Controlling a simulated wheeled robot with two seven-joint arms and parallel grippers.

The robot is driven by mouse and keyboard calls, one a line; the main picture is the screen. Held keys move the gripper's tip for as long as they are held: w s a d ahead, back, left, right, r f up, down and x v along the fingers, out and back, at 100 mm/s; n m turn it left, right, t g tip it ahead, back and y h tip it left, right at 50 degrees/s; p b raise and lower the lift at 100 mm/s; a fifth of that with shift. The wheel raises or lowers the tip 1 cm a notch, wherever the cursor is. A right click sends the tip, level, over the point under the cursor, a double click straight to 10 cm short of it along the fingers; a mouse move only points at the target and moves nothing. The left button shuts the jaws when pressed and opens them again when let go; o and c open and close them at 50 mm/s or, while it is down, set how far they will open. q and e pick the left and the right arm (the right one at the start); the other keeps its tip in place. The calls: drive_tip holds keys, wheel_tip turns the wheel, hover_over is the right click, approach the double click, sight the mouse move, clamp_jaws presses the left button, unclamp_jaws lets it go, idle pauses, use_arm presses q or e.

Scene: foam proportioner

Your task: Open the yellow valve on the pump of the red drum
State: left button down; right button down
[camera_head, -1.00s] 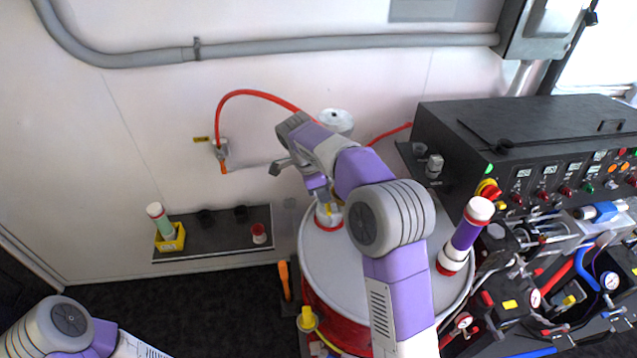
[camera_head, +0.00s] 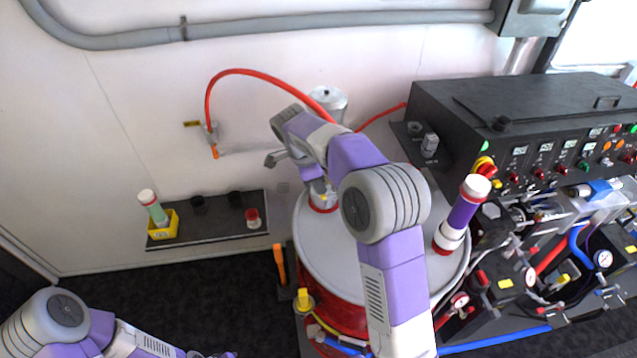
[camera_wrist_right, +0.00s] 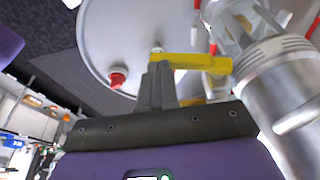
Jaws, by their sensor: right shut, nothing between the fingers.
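The red drum (camera_head: 345,318) with a pale grey lid stands at centre, largely hidden behind my right arm. The pump's silver body shows in the right wrist view (camera_wrist_right: 285,85). The yellow valve lever (camera_wrist_right: 200,62) lies crosswise just beyond my right fingertips. My right gripper (camera_wrist_right: 158,72) is shut and empty, its tips at or very close to the lever's left end; I cannot tell whether they touch. In the head view, my right gripper (camera_head: 318,187) is small and partly hidden above the lid. Only a dark sliver of my left gripper (camera_head: 215,355) may show at the bottom edge.
A black control console (camera_head: 530,130) with gauges and hoses fills the right side. A purple-and-white tube (camera_head: 462,214) stands on the lid's right. A shelf (camera_head: 215,230) holds a yellow holder (camera_head: 165,226) at left. A red hose (camera_head: 240,72) arches behind the drum.

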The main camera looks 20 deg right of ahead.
drive_tip(key=shift+r, duration=0.25)
drive_tip(key=shift+r+p, duration=0.65)
drive_tip(key=shift+r, duration=0.05)
drive_tip(key=s+a+r+p, duration=0.1)
drive_tip(key=a+r+p, duration=0.2)
drive_tip(key=r+p, duration=0.3)
wheel_tip(320, 180, up, 3)
drive_tip(key=shift+s+a+r, duration=0.1)
drive_tip(key=shift+s+a, duration=0.1)
drive_tip(key=shift+s, duration=0.15)
idle(0.3)
